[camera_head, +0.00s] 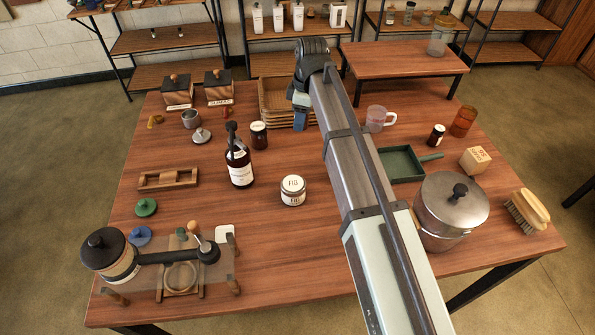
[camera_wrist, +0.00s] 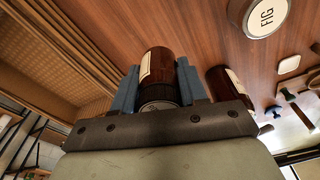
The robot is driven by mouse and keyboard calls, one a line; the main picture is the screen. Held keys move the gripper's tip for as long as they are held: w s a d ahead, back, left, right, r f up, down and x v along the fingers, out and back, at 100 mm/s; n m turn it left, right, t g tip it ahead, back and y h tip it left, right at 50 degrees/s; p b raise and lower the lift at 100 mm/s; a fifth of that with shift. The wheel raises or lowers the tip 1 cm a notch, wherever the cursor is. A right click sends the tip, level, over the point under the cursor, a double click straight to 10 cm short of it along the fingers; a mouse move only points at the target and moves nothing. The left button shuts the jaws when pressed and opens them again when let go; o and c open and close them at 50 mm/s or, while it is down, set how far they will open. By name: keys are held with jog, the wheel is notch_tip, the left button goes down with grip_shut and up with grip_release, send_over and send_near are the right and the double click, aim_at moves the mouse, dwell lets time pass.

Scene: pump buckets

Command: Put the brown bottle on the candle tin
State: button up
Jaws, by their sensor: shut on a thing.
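My gripper (camera_head: 300,121) is over the front of the stacked wooden trays, behind the candle tin. In the wrist view its blue fingers (camera_wrist: 156,80) are shut on a brown bottle (camera_wrist: 158,63) with a white label and a dark ribbed cap towards the camera. In the head view I cannot make out the held bottle; my gripper seems to hide it. The candle tin (camera_head: 293,190), a squat jar with a white lid marked FIG, stands upright on the table, its lid bare. It also shows in the wrist view (camera_wrist: 266,17), apart from the held bottle.
A pump bottle (camera_head: 240,166) and a dark jar (camera_head: 259,135) stand left of my gripper. The stacked trays (camera_head: 273,97) are beside it. A glass mug (camera_head: 376,118), green tray (camera_head: 402,163) and steel pot (camera_head: 450,208) stand to the right.

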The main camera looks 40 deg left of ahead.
jog(key=s+d+r, duration=0.1)
jog(key=s+r, duration=0.3)
jog(key=s, duration=0.6)
jog(key=m, duration=0.6)
send_over(292, 181)
jog(key=m, duration=0.3)
jog(key=m+t, duration=0.1)
jog(key=shift+s+d+r+m, duration=0.1)
jog(key=shift+d+m, duration=0.15)
jog(key=shift+m, duration=0.15)
jog(key=shift+f, duration=4.95)
jog(key=shift+f, duration=0.1)
jog(key=o, duration=1.1)
